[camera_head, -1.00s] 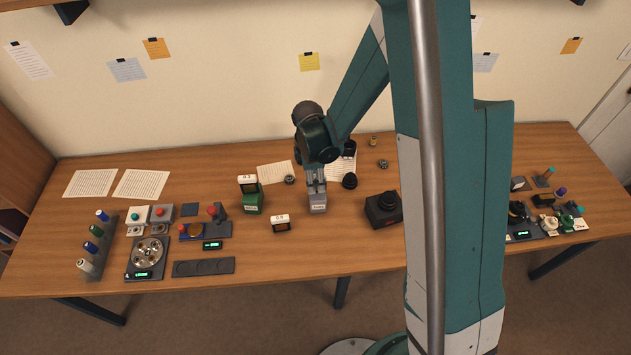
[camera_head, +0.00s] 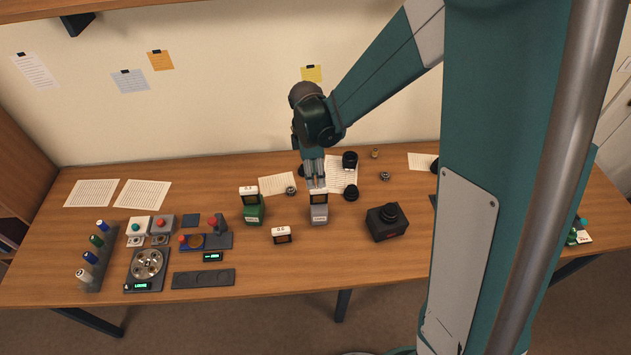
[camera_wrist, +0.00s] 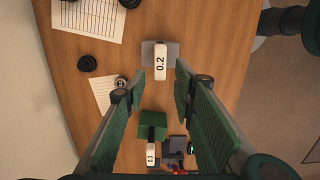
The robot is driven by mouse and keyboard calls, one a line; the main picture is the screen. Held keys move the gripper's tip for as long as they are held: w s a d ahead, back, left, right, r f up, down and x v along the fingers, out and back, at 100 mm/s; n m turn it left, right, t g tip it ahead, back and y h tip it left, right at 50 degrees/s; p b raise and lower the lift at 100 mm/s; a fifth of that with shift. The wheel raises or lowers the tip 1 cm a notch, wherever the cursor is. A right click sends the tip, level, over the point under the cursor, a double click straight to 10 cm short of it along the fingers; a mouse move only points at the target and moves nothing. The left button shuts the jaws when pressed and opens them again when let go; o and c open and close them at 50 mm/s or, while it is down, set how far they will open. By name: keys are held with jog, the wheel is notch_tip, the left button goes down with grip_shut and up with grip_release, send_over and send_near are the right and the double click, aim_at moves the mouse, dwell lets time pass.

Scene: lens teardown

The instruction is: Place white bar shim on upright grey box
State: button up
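The upright grey box (camera_head: 319,216) stands on the table, with a shim (camera_head: 318,199) standing in its top. In the wrist view the shim's white bar (camera_wrist: 160,62), marked 0.2, lies across the grey box (camera_wrist: 173,53). My gripper (camera_head: 316,186) is just above that shim. Its fingers (camera_wrist: 160,76) are spread on either side of the bar, apart from it, and hold nothing. A second white bar shim (camera_head: 249,191) stands in the green box (camera_head: 253,215) to the left; its bar (camera_wrist: 151,155) also shows in the wrist view. A third shim (camera_head: 281,235) stands on the table in front.
A black box with a round knob (camera_head: 387,222) stands right of the grey box. A black cylinder (camera_head: 351,193) and paper (camera_head: 342,174) lie behind. A dark tray (camera_head: 203,279) lies front left. The table in front of the grey box is clear.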

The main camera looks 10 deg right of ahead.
jog(key=shift+a+r, duration=0.1)
jog(key=shift+r, duration=1)
jog(key=shift+r, duration=0.1)
jog(key=s+d+r+m+t, duration=0.2)
jog(key=s+d+r+m, duration=0.25)
jog(key=r, duration=0.35)
jog(key=s+d+r+m+t, duration=0.1)
jog(key=s+d+r+m, duration=0.35)
jog(key=r, duration=0.25)
jog(key=s+d+r+m+t, duration=0.2)
jog(key=s+d+r+m, duration=0.1)
jog(key=s, duration=0.4)
jog(key=s+d+r+m+t, duration=0.2)
jog(key=s+d+r+m, duration=0.1)
jog(key=s+m, duration=0.3)
jog(key=shift+s+d+y, duration=0.3)
jog(key=shift+s+y, duration=0.05)
jog(key=shift+y, duration=0.05)
notch_tip(320, 180, down, 28)
jog(key=b, duration=2.7)
jog(key=shift+r+b, duration=0.2)
jog(key=shift+b, duration=0.2)
